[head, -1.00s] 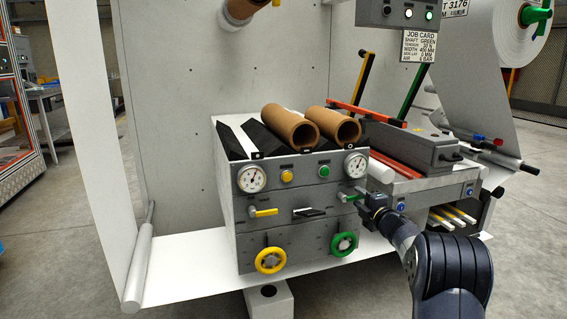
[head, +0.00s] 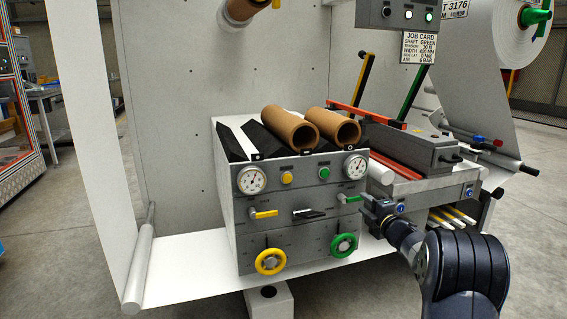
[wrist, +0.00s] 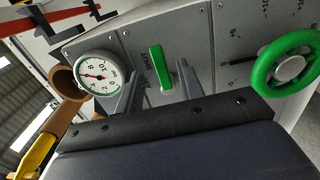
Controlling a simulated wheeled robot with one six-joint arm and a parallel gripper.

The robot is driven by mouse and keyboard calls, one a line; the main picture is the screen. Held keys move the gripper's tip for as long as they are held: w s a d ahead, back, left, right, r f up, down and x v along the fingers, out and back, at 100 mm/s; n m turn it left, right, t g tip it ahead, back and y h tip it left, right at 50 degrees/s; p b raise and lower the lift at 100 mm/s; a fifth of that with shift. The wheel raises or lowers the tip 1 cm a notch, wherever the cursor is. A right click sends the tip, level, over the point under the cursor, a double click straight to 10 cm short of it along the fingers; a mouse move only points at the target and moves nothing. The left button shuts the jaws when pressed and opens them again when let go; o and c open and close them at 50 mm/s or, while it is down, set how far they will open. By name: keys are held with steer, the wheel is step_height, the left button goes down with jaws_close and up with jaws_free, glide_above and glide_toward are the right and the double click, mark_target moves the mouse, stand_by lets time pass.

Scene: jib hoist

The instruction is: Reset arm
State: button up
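My gripper (head: 367,203) is at the right edge of the grey control box (head: 290,215). In the wrist view my gripper (wrist: 160,70) has its two fingers apart, with nothing held between them. The green lever (head: 348,199) lies roughly level on the box front, just left of my fingers. In the wrist view the green lever (wrist: 157,65) shows beyond and between the fingertips, apparently clear of them. The yellow lever (head: 264,214) and the black-and-white lever (head: 309,213) are to its left.
A green handwheel (head: 343,245) and a yellow handwheel (head: 271,261) stick out below the levers. Two gauges (head: 252,179) (head: 356,166) sit above. Two brown cores (head: 290,128) (head: 343,128) rest on top. A machine bed (head: 425,150) stands close right.

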mark_target(359, 200)
steer(key=x, duration=0.4)
steer(key=shift+w+a, duration=0.15)
steer(key=shift+w, duration=0.2)
steer(key=shift+f+m, duration=0.2)
steer(key=shift+m, duration=0.6)
steer(key=shift+f+m+p, duration=0.3)
steer(key=shift+f+m, duration=0.05)
steer(key=shift+m, duration=0.25)
